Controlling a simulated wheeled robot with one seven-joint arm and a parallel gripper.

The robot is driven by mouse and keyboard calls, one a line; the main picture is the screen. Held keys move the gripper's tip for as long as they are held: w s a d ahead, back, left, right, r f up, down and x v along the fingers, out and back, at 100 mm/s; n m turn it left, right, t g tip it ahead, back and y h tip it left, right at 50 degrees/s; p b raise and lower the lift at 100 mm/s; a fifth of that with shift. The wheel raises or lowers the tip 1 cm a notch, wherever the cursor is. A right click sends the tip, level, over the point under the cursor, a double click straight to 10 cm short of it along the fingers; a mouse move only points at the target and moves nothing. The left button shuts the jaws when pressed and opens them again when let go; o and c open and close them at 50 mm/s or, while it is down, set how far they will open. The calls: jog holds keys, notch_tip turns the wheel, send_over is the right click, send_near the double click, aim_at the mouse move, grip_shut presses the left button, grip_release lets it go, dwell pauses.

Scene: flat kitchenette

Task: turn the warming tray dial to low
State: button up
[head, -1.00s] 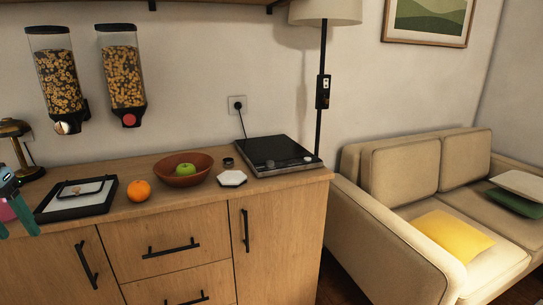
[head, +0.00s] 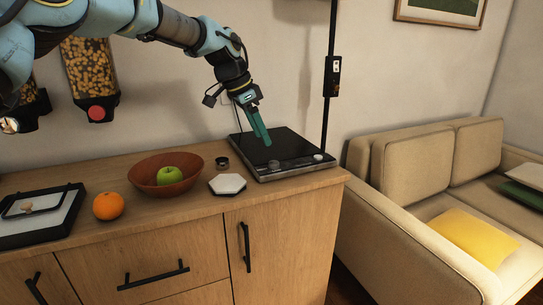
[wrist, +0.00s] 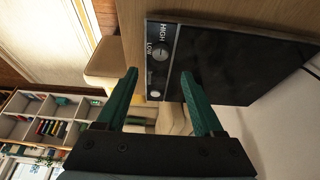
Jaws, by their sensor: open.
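The warming tray (head: 290,146) is a flat black slab on the counter's right end. A round dial (head: 274,164) sits on its grey front strip, with a white round button (head: 318,157) to the right. In the wrist view the dial (wrist: 160,54) shows beside the words HIGH and LOW; its exact setting is too small to tell. The white button (wrist: 155,94) also shows there. My gripper (head: 267,142) is open and empty, with green fingers pointing down over the tray, behind the dial and apart from it. In the wrist view the gripper (wrist: 158,72) frames the strip.
A white hexagonal coaster (head: 227,185) and a small dark round container (head: 222,162) lie left of the tray. A brown bowl (head: 145,178) holds a green apple (head: 170,174). A lamp pole (head: 329,120) stands behind the tray's right side. A sofa (head: 400,200) is at right.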

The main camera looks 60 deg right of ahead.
aim_at(273, 162)
jog(key=p+x, duration=0.1)
jog(key=x, duration=0.7)
jog(key=shift+f, duration=0.25)
grip_shut()
